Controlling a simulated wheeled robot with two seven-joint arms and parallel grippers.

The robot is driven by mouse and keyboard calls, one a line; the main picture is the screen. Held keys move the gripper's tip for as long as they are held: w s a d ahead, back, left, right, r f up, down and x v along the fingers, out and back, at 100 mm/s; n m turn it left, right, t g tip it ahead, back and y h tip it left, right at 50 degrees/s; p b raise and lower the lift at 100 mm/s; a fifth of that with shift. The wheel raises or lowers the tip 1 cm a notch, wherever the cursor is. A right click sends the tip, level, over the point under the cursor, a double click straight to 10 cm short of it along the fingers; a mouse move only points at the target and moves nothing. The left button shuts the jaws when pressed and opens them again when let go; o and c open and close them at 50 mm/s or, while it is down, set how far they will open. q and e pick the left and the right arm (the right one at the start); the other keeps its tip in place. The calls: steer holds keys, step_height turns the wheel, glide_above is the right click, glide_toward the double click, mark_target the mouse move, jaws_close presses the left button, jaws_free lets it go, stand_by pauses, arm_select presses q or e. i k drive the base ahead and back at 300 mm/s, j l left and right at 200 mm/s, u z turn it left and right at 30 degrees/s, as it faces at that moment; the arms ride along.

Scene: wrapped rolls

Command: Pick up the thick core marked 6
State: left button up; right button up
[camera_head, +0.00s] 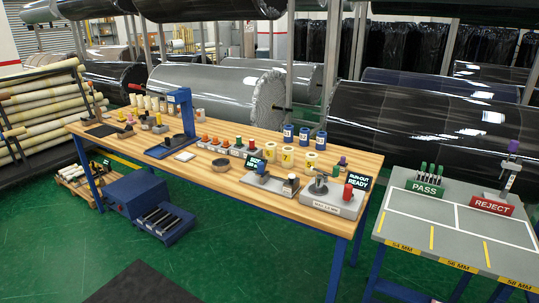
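Several short, thick cores stand upright on the wooden workbench (225,170), right of its middle. Three are yellow: a left one (269,151), a middle one (287,156) that seems to read 7, and a right one (310,161). Behind them stand three blue cores with pale labels: left (288,133), middle (304,137) and right (320,141). The marks are too small to read surely, so I cannot tell which core is the 6. Neither of my grippers is in view.
A blue press (183,118) stands further left. A grey table (458,225) with PASS and REJECT signs is at right. Large wrapped rolls (215,90) lie behind the bench.

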mark_target(271, 148)
steer(key=i+j, duration=0.3)
steer(key=i, duration=0.2)
steer(key=i+j, duration=0.3)
steer(key=i, duration=0.25)
steer(key=i+j, duration=0.3)
steer(key=i, duration=0.2)
steer(key=i+j, duration=0.3)
steer(key=i, duration=0.2)
steer(key=i+j, duration=0.3)
steer(key=i, duration=0.2)
steer(key=j+u, duration=0.05)
